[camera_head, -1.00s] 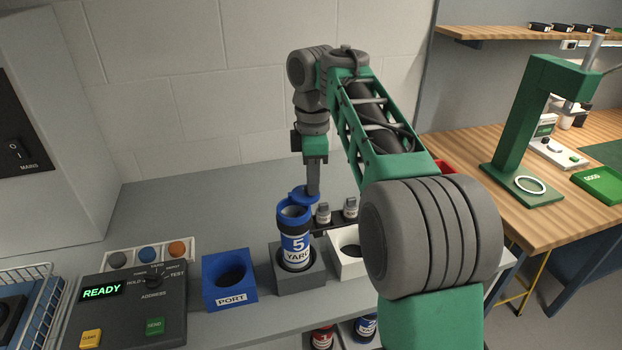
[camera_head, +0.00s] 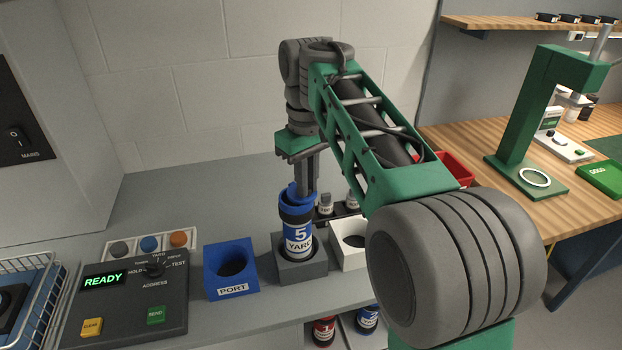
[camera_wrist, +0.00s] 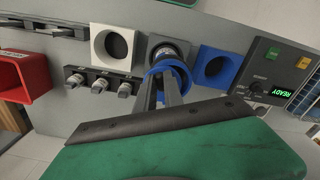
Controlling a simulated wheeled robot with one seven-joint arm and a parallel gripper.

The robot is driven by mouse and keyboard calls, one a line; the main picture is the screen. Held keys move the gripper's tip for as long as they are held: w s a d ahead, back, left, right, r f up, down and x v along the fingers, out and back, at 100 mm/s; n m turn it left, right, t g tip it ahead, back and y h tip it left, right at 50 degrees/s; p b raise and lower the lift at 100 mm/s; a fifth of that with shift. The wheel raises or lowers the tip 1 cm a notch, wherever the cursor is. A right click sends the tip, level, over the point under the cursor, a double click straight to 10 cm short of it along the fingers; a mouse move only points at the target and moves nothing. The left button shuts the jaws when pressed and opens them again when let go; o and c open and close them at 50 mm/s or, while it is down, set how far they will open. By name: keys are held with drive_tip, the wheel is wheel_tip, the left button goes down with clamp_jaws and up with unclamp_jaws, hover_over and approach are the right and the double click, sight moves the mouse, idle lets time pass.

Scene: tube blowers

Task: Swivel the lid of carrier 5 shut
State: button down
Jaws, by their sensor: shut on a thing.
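Carrier 5 (camera_head: 298,238), a blue and white canister marked 5 and YARD, stands upright in a grey square holder (camera_head: 303,271). Its blue lid (camera_head: 291,194) is at the carrier's top; in the wrist view the lid (camera_wrist: 153,73) shows as a blue ring around my fingertips, offset from the carrier's dark top (camera_wrist: 168,51). My gripper (camera_head: 305,191) points down at the top of the carrier, its fingers shut on the lid. The fingers hide part of the lid, so I cannot tell how exactly it lines up with the mouth.
A blue PORT block (camera_head: 231,268) stands left of the holder, and a white block (camera_head: 348,245) right of it. A rack of small bottles (camera_wrist: 101,82) is behind. A control panel (camera_head: 135,300) reading READY is at the left. A red bin (camera_head: 455,168) is at the right.

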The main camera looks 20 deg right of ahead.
sight(297, 199)
drive_tip(key=shift+s+a+m, duration=0.15)
drive_tip(key=shift+a+m, duration=0.4)
drive_tip(key=shift+m, duration=0.6)
drive_tip(key=shift+s+a+m, duration=0.1)
drive_tip(key=shift+a+m, duration=0.4)
drive_tip(key=shift+m, duration=0.65)
drive_tip(key=c, duration=1.4)
unclamp_jaws()
drive_tip(key=shift+c, duration=0.2)
wheel_tip(297, 199, up, 8)
drive_tip(key=p, duration=0.2)
drive_tip(key=shift+p, duration=0.4)
drive_tip(key=shift+f, duration=0.15)
